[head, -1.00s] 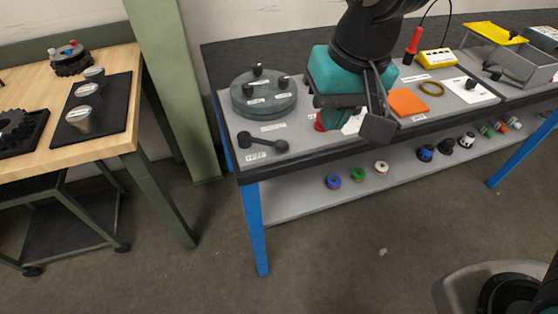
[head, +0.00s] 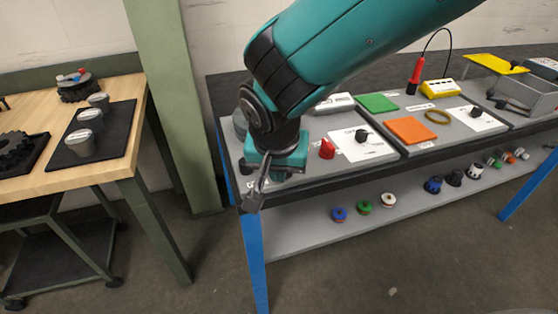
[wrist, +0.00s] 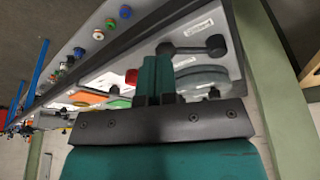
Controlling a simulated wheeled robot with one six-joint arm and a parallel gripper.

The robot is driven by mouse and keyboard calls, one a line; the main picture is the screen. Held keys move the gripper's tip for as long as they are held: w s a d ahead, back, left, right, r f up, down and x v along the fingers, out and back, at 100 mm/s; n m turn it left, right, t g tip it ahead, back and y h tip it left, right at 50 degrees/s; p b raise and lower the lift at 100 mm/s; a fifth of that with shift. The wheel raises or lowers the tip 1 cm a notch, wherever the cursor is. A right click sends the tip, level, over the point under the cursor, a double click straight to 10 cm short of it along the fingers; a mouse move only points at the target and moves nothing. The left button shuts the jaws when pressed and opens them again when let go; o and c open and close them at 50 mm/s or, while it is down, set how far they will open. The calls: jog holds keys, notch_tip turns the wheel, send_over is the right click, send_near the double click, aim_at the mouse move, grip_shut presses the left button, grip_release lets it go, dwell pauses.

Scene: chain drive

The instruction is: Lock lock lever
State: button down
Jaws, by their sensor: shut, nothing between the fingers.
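The lock lever, a dark bar with a round knob at each end, shows in the wrist view (wrist: 190,48) just beyond my fingertips. In the head view my gripper and arm cover most of it. My gripper (head: 254,200) is at the left front corner of the bench, pointing down. In the wrist view its teal fingers (wrist: 158,72) are together, with nothing between them. Their tips appear close to one knob of the lever; I cannot tell whether they touch it. The grey round disc unit (wrist: 207,78) lies beside the lever, largely hidden by my arm in the head view.
A red knob (head: 327,149), an orange pad (head: 411,130) and a green pad (head: 377,102) lie on the bench right of my gripper. Coloured parts stand on the lower shelf (head: 300,233). A wooden table (head: 113,166) is at left, beyond a green post (head: 178,100).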

jog(key=w+d+f+p, duration=0.1)
jog(key=w+f, duration=0.4)
jog(key=f, duration=0.1)
jog(key=shift+w+f+p, duration=0.3)
jog(key=shift+w+p, duration=0.05)
